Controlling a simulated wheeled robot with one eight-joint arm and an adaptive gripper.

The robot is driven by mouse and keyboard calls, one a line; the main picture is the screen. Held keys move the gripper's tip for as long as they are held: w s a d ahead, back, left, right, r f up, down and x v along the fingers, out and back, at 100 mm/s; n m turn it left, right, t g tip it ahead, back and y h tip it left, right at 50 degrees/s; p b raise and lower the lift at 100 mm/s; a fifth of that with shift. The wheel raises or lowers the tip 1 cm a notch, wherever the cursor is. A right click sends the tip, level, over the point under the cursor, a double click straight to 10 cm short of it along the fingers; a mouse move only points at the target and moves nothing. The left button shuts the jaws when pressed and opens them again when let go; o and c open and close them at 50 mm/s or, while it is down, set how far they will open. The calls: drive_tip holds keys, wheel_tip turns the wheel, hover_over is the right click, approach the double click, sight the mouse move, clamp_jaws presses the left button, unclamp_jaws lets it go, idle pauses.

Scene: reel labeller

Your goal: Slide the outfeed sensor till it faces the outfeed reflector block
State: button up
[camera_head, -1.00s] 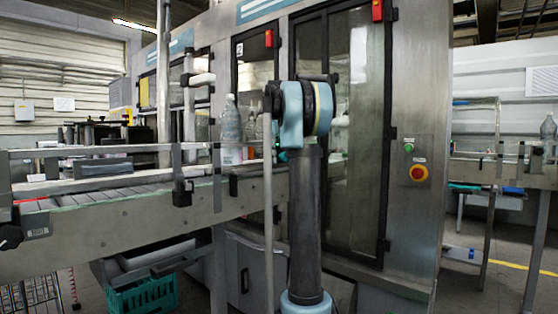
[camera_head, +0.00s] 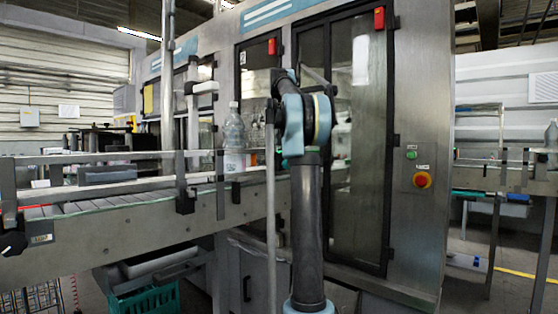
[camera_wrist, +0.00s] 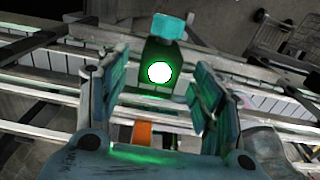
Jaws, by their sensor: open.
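In the wrist view, a dark box with a bright green-white lamp and a teal cap, which looks like the outfeed sensor (camera_wrist: 159,54), stands by the conveyor rails. My gripper (camera_wrist: 150,84) is open, with one finger on each side below the box in the picture. I cannot tell whether the fingers touch it. Green light falls on the fingers and palm. In the head view my arm hides the gripper and the sensor. I cannot pick out the outfeed reflector block with certainty in either view.
The conveyor (camera_head: 120,218) with its guide rails runs along the left to the labeller cabinet (camera_head: 420,80). A clear bottle (camera_head: 234,132) stands on it close to my arm. A green crate (camera_head: 150,301) sits below. A wire cart (camera_wrist: 290,30) stands beyond the rails in the wrist view.

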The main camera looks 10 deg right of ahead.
drive_tip(key=shift+r, duration=2.2)
